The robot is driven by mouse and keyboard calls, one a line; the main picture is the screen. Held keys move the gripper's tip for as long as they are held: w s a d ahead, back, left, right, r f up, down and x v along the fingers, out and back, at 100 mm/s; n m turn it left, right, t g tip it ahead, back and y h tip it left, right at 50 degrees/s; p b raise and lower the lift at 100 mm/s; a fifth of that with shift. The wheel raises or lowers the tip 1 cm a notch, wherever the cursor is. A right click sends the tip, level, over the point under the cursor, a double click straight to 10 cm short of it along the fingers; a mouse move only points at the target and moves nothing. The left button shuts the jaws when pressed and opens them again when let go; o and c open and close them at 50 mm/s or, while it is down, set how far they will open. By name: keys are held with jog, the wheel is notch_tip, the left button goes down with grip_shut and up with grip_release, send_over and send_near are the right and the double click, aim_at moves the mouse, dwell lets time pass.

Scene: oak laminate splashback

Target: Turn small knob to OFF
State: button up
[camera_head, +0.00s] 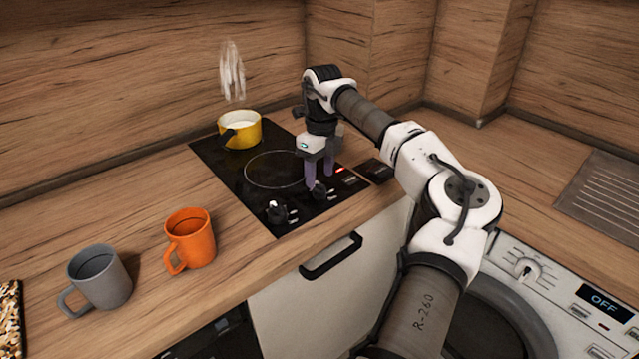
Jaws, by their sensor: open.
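The black cooktop (225,177) is set into the wooden counter. Two black knobs sit along its front edge: one knob (276,211) nearer the left and another knob (320,190) further right. I cannot tell from their size here which is the small one. My gripper (320,184) points down over the right knob, its two purple-grey fingers apart on either side of it; contact is unclear. A red light (340,170) glows on the cooktop just right of the fingers. The knob markings are too small to read.
A steaming yellow pot (243,132) stands on the back-left burner. An orange mug (190,240) and a grey mug (99,278) stand on the counter at left. A drawer handle (331,257) juts out below. A washing machine (520,300) showing OFF is at lower right.

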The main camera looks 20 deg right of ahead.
notch_tip(320, 180, up, 10)
jog(key=b, duration=0.1)
jog(key=shift+d+r, duration=0.15)
jog(key=shift+d, duration=0.05)
dwell(0.4)
